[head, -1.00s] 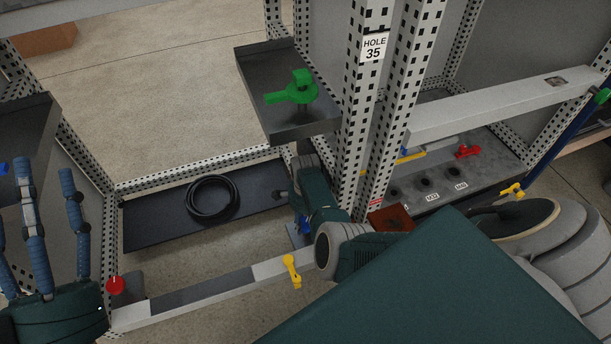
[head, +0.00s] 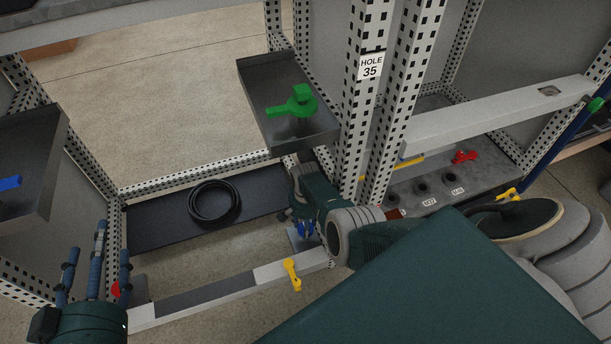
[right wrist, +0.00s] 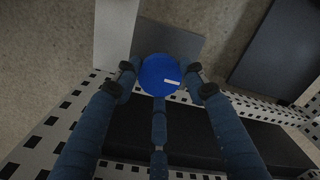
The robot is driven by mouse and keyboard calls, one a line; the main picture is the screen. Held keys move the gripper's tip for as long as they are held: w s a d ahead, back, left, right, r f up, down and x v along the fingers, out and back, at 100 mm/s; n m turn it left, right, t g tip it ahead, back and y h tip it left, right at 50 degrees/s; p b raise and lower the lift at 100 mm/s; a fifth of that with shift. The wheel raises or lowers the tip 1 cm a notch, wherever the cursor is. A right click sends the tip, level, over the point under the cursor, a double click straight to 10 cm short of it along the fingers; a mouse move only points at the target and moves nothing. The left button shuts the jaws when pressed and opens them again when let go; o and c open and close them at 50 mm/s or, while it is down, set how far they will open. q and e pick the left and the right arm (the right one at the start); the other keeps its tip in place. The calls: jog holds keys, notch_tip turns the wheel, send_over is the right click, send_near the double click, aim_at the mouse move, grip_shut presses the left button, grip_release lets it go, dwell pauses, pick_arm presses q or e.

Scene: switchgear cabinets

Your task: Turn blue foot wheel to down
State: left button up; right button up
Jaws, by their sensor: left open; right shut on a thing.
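The blue foot wheel (right wrist: 160,74) is a round blue disc with a short white mark right of its centre, seen in the right wrist view. My right gripper (right wrist: 162,90) is shut on it, with its dark blue fingers at its left, right and lower sides. In the head view, the right gripper (head: 303,228) is low behind the front beam, mostly hidden by its own arm, with a little blue showing. My left gripper (head: 97,262) is open and empty at the lower left, its fingers pointing up, in front of the beam's left end.
A green handle (head: 293,103) sits on a dark shelf (head: 305,140). A coiled black cable (head: 214,202) lies on a low dark tray. A yellow handle (head: 291,273) is on the front beam (head: 210,295). A red handle (head: 464,157) is at the right. Perforated posts (head: 362,120) stand mid-view.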

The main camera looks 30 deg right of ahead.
dwell(0.3)
jog(key=o, duration=1.2)
jog(key=shift+c, duration=0.2)
jog(key=shift+r, duration=0.1)
notch_tip(320, 180, up, 12)
